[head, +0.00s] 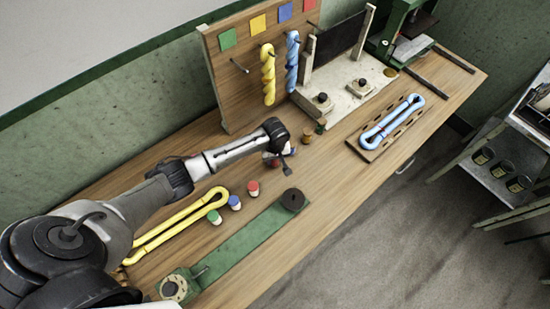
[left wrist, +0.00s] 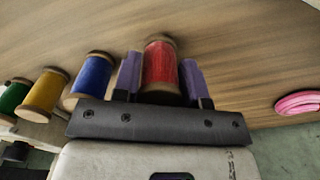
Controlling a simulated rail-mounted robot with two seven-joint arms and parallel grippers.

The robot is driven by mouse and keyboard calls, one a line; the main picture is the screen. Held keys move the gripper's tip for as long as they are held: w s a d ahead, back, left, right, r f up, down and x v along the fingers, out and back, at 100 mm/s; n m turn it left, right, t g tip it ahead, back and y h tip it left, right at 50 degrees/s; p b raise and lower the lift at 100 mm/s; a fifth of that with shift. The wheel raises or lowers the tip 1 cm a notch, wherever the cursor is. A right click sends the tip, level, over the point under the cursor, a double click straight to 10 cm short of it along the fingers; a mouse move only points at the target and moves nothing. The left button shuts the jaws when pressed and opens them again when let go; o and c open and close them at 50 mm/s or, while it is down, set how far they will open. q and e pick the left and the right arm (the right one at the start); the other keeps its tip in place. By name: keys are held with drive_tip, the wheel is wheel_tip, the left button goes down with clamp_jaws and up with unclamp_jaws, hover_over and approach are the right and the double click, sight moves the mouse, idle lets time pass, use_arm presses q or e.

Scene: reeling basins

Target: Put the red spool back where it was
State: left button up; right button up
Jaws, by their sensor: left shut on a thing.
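The red spool (left wrist: 160,67) is upright in the picture between the two purple fingers of my left gripper (left wrist: 160,80) in the left wrist view, and the fingers are shut on it. In the head view my left gripper (head: 280,150) is over the bench, and it mostly hides the spool. I cannot tell whether the spool touches the bench. A blue spool (left wrist: 92,75), a yellow spool (left wrist: 45,92) and a green spool (left wrist: 14,95) stand in a row left of the gripper in the wrist view. My right gripper is not in view.
Jars with red (head: 252,188), blue (head: 234,202) and green (head: 214,218) caps stand near my arm. A yellow hank (head: 175,225) lies beside them. A pegboard (head: 238,100) stands behind. A light blue hank (head: 392,117) lies on a wooden tray. A pink hank (left wrist: 298,103) shows in the wrist view.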

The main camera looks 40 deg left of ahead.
use_arm(q)
drive_tip(key=shift+f, duration=0.3)
drive_tip(key=o, duration=0.9)
wheel_tip(320, 180, up, 12)
drive_tip(key=shift+r+p, duration=0.15)
drive_tip(key=shift+p, duration=0.65)
drive_tip(key=s+d+f+m+t, duration=0.1)
drive_tip(key=s+d+f+m, duration=0.15)
drive_tip(key=s+d, duration=0.2)
drive_tip(key=s+d+f+m+h, duration=0.1)
drive_tip(key=s+d+m, duration=0.2)
drive_tip(key=s, duration=0.3)
drive_tip(key=s+d+f+m+t, duration=0.1)
drive_tip(key=s+d+f+m, duration=0.15)
drive_tip(key=s, duration=0.25)
drive_tip(key=shift+s+r+m+t+y, duration=0.2)
drive_tip(key=shift+s+r+m, duration=0.65)
drive_tip(key=shift+s, duration=1.45)
drive_tip(key=shift+s+r+m+t+y, duration=0.1)
drive_tip(key=shift+s+r+m+t, duration=0.5)
drive_tip(key=shift+s, duration=1.75)
drive_tip(key=shift+s+r+m+y, duration=0.1)
drive_tip(key=shift+s+r+m, duration=0.9)
drive_tip(key=shift+s, duration=1.3)
